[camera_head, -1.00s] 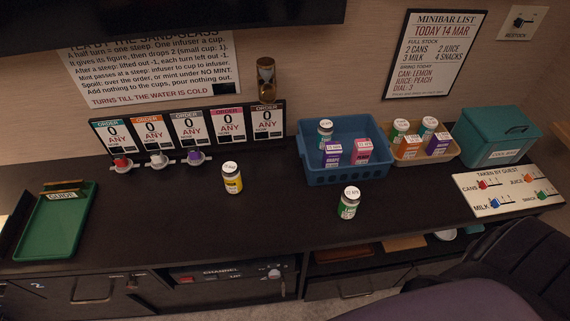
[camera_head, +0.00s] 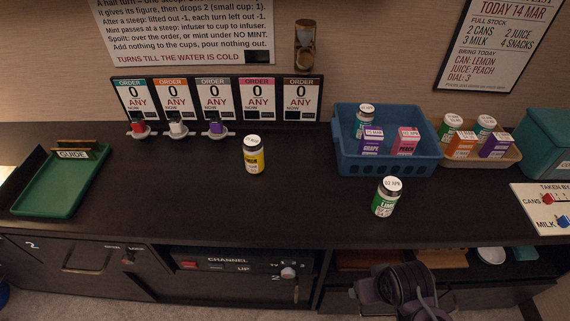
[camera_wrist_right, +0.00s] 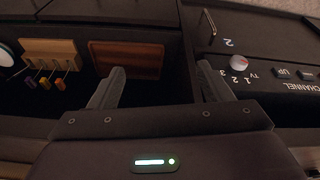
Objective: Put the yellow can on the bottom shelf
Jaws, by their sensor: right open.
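The yellow can (camera_head: 254,160), with a white lid, stands upright on the dark counter, left of the blue basket. My right gripper (camera_wrist_right: 160,82) is open and empty in the right wrist view, its fingers spread in front of the low cabinet. My right arm (camera_head: 402,286) shows at the bottom of the head view, below the counter edge and well away from the yellow can. An open shelf space (camera_head: 345,262) lies under the counter; the wrist view also shows its wooden boards (camera_wrist_right: 125,58). I cannot tell which level is the bottom shelf. My left gripper is out of view.
A green lime can (camera_head: 386,200) stands near the counter's front edge. The blue basket (camera_head: 390,158) and a tan tray (camera_head: 478,157) hold drinks behind it. A green tray (camera_head: 62,182) is at the left. A channel panel (camera_head: 235,265) adjoins the open shelf.

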